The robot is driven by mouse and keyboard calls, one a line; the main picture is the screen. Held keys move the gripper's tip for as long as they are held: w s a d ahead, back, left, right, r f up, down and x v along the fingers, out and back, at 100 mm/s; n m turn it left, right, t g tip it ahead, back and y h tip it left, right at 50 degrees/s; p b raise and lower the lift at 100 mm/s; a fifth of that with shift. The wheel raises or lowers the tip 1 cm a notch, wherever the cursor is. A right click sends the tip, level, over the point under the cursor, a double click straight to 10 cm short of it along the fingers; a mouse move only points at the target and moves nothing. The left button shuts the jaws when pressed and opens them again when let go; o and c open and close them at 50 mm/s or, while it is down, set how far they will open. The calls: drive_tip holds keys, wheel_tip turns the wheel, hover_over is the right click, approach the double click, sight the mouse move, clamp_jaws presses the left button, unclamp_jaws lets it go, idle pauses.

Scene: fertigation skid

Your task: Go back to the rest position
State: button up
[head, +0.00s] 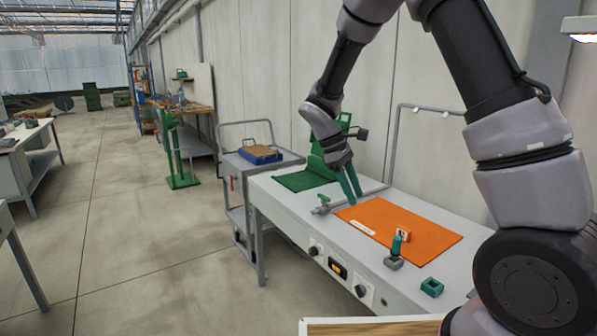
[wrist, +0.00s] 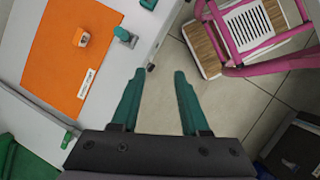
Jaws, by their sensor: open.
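My gripper (head: 354,197) is open and empty. It hangs from the bent arm above the skid's light grey bench top (head: 440,212), near the left edge of the orange mat (head: 415,238). In the wrist view the two teal fingers of my gripper (wrist: 159,75) stand apart with nothing between them. The bench edge and the floor show beyond them.
A small orange-and-white part (head: 404,234) sits on the mat. A teal-handled piece (head: 396,248) and a teal square ring (head: 432,287) are near the bench front. A green mat (head: 303,180) lies farther back. A grey cart with a blue tray (head: 260,155) stands beyond; open floor lies left.

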drive_tip(key=s+d+r+m+t+y, duration=0.3)
drive_tip(key=s+r+m, duration=0.4)
drive_tip(key=r, duration=0.4)
drive_tip(key=s+d+r+m+t+y, duration=0.3)
drive_tip(key=s+d+r+m+t, duration=0.2)
drive_tip(key=s+r, duration=0.5)
wheel_tip(320, 180, up, 3)
drive_tip(key=d+m, duration=0.2)
drive_tip(key=m, duration=0.1)
drive_tip(key=shift+s+d+f+m+t+y, duration=0.2)
drive_tip(key=shift+s+d+m+t+y, duration=0.1)
drive_tip(key=shift+t+y, duration=0.1)
